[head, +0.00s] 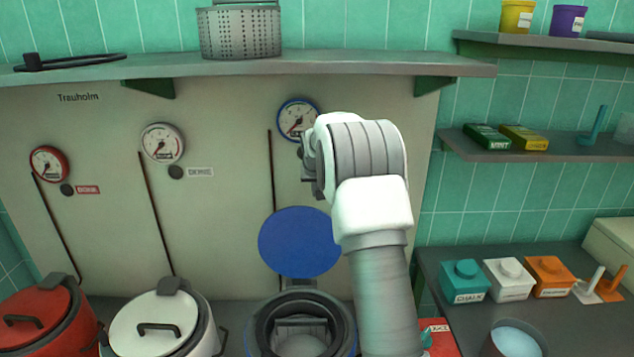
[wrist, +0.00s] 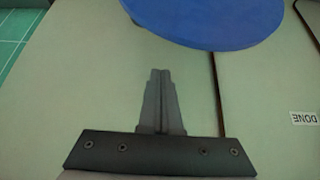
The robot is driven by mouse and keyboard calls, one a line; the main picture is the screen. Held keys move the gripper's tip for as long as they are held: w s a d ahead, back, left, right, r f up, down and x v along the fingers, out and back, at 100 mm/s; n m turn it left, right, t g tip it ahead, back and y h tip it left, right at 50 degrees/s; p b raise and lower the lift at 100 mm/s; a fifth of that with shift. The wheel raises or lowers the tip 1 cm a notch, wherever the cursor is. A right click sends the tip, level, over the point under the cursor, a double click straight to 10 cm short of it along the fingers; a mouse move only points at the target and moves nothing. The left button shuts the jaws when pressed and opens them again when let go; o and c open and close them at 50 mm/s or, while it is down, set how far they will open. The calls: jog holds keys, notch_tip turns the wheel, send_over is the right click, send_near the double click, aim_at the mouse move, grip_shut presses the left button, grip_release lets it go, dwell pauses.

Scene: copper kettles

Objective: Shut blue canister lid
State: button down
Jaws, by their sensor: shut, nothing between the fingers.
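The blue lid (head: 300,242) stands raised behind the open blue canister (head: 350,335), its flat round face towards the head camera. The canister's dark rim and inside show below it. In the wrist view the blue lid (wrist: 215,18) fills the top middle and right, partly cut off by the frame edge. My gripper (wrist: 160,72) is shut and empty, its fingertips just short of the lid's edge in that picture; I cannot tell the gap in depth. In the head view my arm's wrist is up at the right of the lid, and the fingertips are hidden.
A white canister (head: 150,325) and a red canister (head: 45,315), both with lids down, stand to the left. A shelf (head: 370,66) runs above. A side counter (head: 590,325) at the right holds teal, white and orange boxes. Gauges hang on the back panel (head: 100,130).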

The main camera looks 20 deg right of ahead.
jog(key=p+x, duration=0.1)
jog(key=x, duration=0.2)
jog(key=shift+f, duration=0.15)
jog(key=s, duration=0.1)
jog(key=s+a, duration=0.1)
jog(key=s, duration=0.1)
jog(key=shift+s+a+p, duration=0.15)
jog(key=shift+s+p, duration=0.05)
jog(key=shift+p, duration=0.15)
jog(key=shift+b, duration=0.3)
